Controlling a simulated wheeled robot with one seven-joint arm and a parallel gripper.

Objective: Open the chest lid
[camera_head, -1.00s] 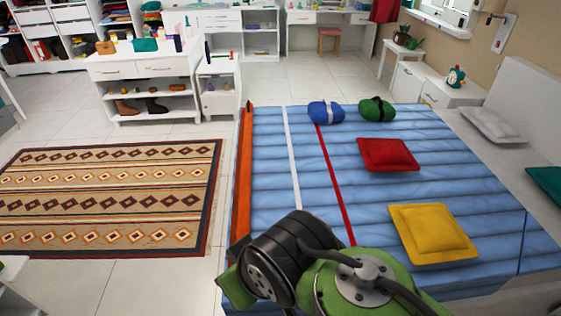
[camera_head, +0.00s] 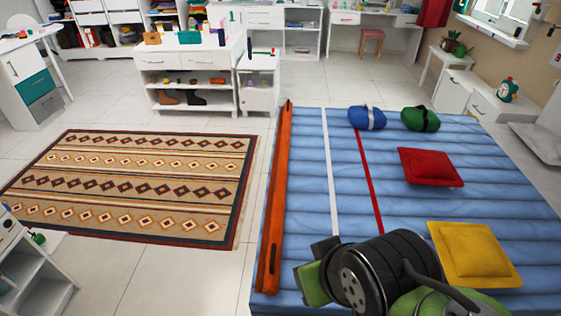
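I cannot pick out a chest or its lid for certain in the head view. Black and green links of my arm show at the bottom, in front of the bed (camera_head: 310,190). The fingers of my gripper do not show, so I cannot see whether it holds anything. My arm hides part of the bed's near end.
A patterned rug (camera_head: 140,185) lies on the floor left of the bed. A white shelf unit (camera_head: 190,82) stands beyond it. A white drawer unit (camera_head: 32,85) is at far left and a small shelf (camera_head: 40,285) at near left.

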